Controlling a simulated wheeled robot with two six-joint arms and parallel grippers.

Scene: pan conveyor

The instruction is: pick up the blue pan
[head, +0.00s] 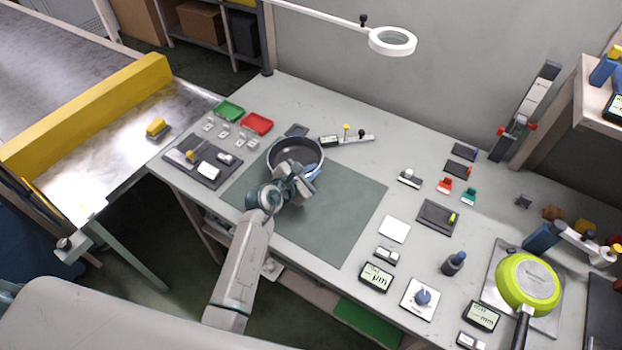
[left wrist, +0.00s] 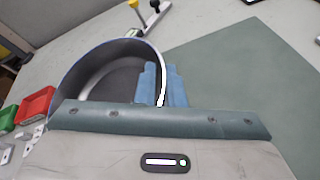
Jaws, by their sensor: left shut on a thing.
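The blue pan (head: 296,150) has a dark grey inside and sits upright at the back left of the green mat (head: 345,215). My left gripper (head: 300,183) is at the pan's near right side. The pan's handle is hidden or out of sight. I cannot tell whether the pan touches the mat. My right gripper is not in view.
A lime-green pan (head: 528,280) lies upside down on a plate at the right. Red (head: 257,123) and green (head: 229,110) trays stand at the left of the pan. The mat's right half is clear.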

